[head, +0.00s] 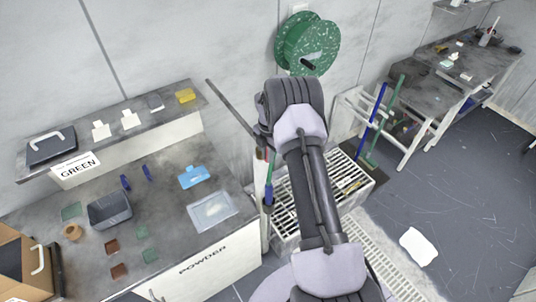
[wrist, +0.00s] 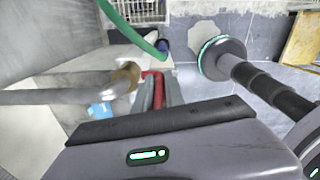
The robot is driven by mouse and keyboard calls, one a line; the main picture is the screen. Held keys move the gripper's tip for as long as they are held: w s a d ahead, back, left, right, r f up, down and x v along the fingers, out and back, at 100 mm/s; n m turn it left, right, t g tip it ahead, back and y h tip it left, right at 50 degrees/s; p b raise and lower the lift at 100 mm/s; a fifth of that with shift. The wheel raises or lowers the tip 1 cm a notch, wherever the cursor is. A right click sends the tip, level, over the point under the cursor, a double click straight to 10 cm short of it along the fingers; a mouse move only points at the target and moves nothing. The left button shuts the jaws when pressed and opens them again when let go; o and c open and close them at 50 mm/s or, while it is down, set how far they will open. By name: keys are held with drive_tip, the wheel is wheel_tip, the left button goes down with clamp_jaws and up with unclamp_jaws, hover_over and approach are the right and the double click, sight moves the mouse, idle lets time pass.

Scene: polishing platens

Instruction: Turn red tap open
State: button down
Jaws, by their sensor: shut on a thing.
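The red tap (wrist: 152,74) shows in the wrist view as a small red handle beside a brass fitting (wrist: 126,74) at the end of a grey pipe (wrist: 60,97). My gripper (wrist: 157,84) is shut on the red handle, its grey fingers covering much of it. How far the tap is turned cannot be told. In the head view my arm hides the gripper, and only a small red patch shows left of the arm, too small to identify surely.
A green hose (wrist: 135,27) curves close above the tap. A slatted metal sink or grate (head: 290,205) lies below my arm.

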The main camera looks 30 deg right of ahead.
drive_tip(key=c, duration=1.4)
unclamp_jaws()
wheel_tip(320, 180, up, 17)
drive_tip(key=b, duration=0.1)
drive_tip(key=shift+d+r, duration=0.15)
drive_tip(key=shift+r, duration=0.05)
